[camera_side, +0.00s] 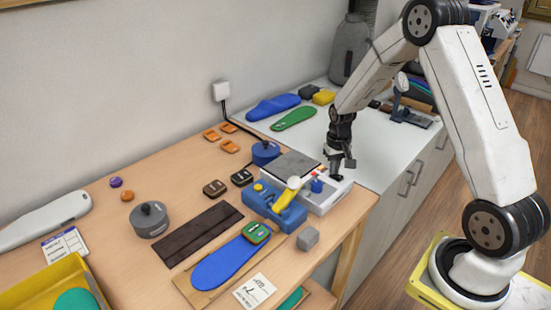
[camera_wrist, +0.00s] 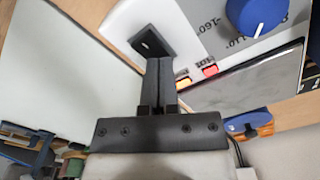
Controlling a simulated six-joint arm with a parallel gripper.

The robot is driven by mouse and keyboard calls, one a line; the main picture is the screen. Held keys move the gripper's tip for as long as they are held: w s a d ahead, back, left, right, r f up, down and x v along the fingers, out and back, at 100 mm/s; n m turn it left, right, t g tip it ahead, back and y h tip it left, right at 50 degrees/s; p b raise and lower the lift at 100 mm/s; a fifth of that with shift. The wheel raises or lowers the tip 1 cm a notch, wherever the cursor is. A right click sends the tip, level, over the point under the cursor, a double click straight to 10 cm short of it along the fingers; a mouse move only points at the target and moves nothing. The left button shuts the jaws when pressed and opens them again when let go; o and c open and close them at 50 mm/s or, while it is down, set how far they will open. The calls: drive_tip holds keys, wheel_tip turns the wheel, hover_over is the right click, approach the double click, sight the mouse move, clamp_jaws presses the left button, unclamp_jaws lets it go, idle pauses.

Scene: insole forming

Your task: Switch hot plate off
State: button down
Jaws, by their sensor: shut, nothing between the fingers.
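The hot plate (camera_side: 325,198) is a white box at the table's right end with a dark grey heating surface (camera_side: 290,163). Its panel has a blue knob (camera_side: 316,186), which shows large in the wrist view (camera_wrist: 257,14) beside printed temperature marks. My gripper (camera_side: 343,170) is shut and empty, pointing down over the panel's right end.
A blue clamp-like device with a yellow lever (camera_side: 286,195) stands directly in front of the hot plate. The white counter (camera_side: 365,160) beyond is clear nearby.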

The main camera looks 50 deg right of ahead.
drive_tip(key=shift+r, duration=3.45)
drive_tip(key=shift+s+a+r, duration=0.15)
drive_tip(key=shift+a, duration=0.4)
drive_tip(key=s+a+r+n+t, duration=0.1)
drive_tip(key=s+a+n, duration=0.2)
drive_tip(key=s+a, duration=0.3)
drive_tip(key=s+a+r+n+t, duration=0.1)
drive_tip(key=s+a+n, duration=0.2)
drive_tip(key=a, duration=0.8)
drive_tip(key=shift+s+a+t, duration=0.2)
drive_tip(key=shift+s+t, duration=0.1)
drive_tip(key=shift+s, duration=1.05)
